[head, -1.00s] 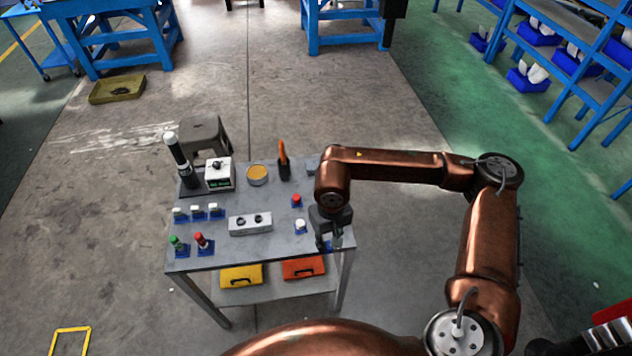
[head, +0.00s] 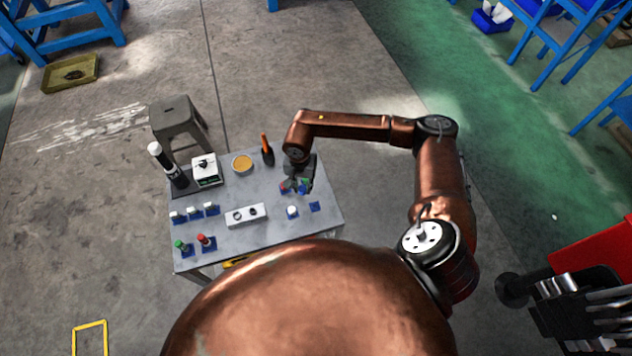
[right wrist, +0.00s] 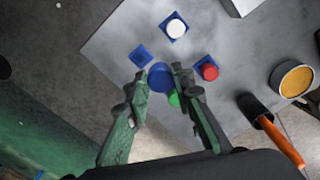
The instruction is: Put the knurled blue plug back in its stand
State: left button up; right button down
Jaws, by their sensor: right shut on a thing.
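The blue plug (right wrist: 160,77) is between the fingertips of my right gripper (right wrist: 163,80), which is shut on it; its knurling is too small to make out. In the head view my right gripper (head: 298,186) is over the right part of the grey table. An empty blue stand (right wrist: 141,56) lies just beyond the fingertips in the right wrist view, up and left of the plug. In the head view this stand (head: 314,207) is in front of the gripper, apart from it. My left gripper is not in view.
A white plug (right wrist: 175,27) and a red plug (right wrist: 208,70) stand in blue stands nearby. A green plug (right wrist: 175,98) is close beside the gripper finger, partly hidden. A grey block (head: 246,216), yellow dish (head: 242,164) and orange-handled tool (head: 265,150) are on the table (head: 272,226).

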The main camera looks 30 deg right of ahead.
aim_at(315, 206)
pick_arm(q)
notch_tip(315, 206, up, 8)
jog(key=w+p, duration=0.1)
jog(key=p, duration=0.5)
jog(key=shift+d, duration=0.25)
pick_arm(e)
jog(key=s+d+f+m, duration=0.1)
jog(key=m, duration=0.1)
jog(key=s+d+f+m, duration=0.1)
jog(key=d+f+m, duration=0.1)
jog(key=shift+s+d, duration=0.2)
jog(key=shift+s, duration=0.05)
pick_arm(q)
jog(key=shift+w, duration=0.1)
pick_arm(e)
notch_tip(315, 206, down, 4)
jog(key=b, duration=0.4)
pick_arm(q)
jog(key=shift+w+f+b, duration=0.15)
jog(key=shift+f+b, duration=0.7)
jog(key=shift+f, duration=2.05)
pick_arm(e)
jog(key=shift+f, duration=0.95)
